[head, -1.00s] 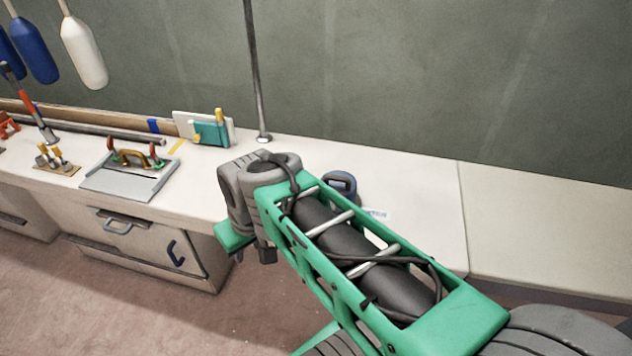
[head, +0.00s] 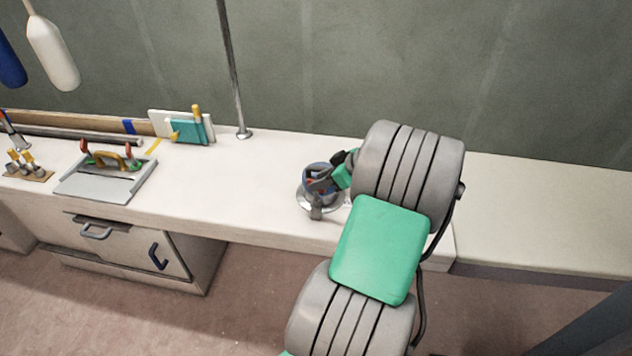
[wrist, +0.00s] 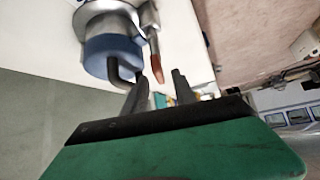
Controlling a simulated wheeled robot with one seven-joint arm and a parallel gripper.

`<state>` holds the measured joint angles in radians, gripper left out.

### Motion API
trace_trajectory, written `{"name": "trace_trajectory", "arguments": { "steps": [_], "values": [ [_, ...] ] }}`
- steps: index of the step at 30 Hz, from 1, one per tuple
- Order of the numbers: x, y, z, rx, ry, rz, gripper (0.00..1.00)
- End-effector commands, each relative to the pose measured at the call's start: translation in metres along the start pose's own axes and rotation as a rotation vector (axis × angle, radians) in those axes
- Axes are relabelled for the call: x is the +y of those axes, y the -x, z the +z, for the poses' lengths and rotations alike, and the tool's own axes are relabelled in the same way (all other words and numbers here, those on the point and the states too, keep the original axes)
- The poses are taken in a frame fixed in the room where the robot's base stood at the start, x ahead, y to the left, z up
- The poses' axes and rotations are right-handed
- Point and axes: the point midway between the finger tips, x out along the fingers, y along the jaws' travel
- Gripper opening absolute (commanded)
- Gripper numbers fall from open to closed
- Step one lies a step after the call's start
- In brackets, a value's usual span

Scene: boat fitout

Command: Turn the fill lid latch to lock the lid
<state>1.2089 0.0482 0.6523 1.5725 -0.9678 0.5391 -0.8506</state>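The fill fitting stands on the white counter, with a blue lid (head: 318,172) and a round metal base (head: 307,203). In the wrist view the blue lid (wrist: 108,55) is at upper left, with a dark bent handle (wrist: 116,72) on it. A metal lever with a red-brown tip (wrist: 157,68), seemingly the latch, sticks out beside the lid. My gripper (wrist: 160,76) is open, its two dark fingers apart. The lever tip appears between the fingertips; I cannot tell whether they touch it. In the head view my gripper (head: 333,176) is at the lid and partly hides it.
A metal pole (head: 232,75) rises from the counter's back. A grey tray (head: 105,182) with coloured handles and a white-and-teal block (head: 188,130) stand to the left. The counter between the tray and the fitting is clear.

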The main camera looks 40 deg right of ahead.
Motion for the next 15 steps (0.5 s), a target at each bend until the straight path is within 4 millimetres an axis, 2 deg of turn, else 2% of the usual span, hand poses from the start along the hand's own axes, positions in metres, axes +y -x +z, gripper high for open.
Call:
{"name": "trace_trajectory", "arguments": {
  "steps": [3,5,12,15],
  "values": [
    [-0.001,-0.017,-0.001,0.000,0.000,-0.003,0.33],
    [0.000,-0.021,0.000,0.000,0.000,0.000,0.33],
    [0.000,-0.023,0.000,-0.001,-0.001,0.002,0.33],
    [0.000,-0.023,0.000,-0.001,-0.001,0.002,0.26]
  ]
}}
